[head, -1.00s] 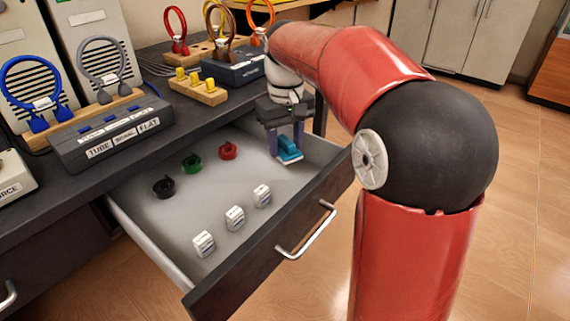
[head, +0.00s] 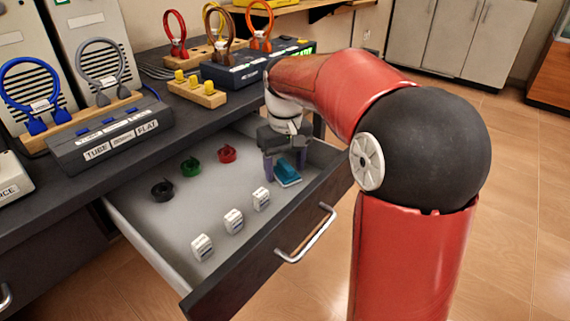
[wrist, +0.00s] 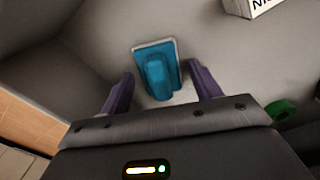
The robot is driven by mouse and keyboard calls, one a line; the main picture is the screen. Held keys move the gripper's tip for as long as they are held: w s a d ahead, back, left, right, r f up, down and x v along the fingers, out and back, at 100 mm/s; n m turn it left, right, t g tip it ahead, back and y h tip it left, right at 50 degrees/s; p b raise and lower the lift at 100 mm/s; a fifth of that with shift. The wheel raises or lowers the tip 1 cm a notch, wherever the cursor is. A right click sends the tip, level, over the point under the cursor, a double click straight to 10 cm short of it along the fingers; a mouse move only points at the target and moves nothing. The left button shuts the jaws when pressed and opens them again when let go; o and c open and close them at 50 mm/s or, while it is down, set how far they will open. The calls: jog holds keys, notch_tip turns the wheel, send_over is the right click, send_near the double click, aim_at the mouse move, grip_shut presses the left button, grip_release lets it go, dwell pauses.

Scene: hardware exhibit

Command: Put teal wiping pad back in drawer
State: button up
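The teal wiping pad (head: 287,173) lies on the floor of the open drawer (head: 170,239), near its right end. It has a pale base and a raised teal grip. In the wrist view the pad (wrist: 157,70) sits just beyond the fingertips, flat on the drawer floor. My gripper (head: 283,173) is low inside the drawer with its purple fingers spread. In the wrist view my gripper (wrist: 160,82) has a finger on each side of the pad's near end, with visible gaps, so it is open and empty.
Three white labelled blocks (head: 233,221) stand along the drawer's front. Black (head: 162,190), green (head: 191,166) and red (head: 227,154) round items lie farther back. The drawer front with its handle (head: 307,235) is close to my arm. The counter (head: 130,160) overhangs the drawer's back.

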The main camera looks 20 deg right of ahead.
aim_at(285, 163)
notch_tip(285, 163, up, 12)
jog(key=p, duration=0.1)
jog(key=shift+p, duration=0.35)
jog(key=shift+r, duration=0.1)
dwell(0.4)
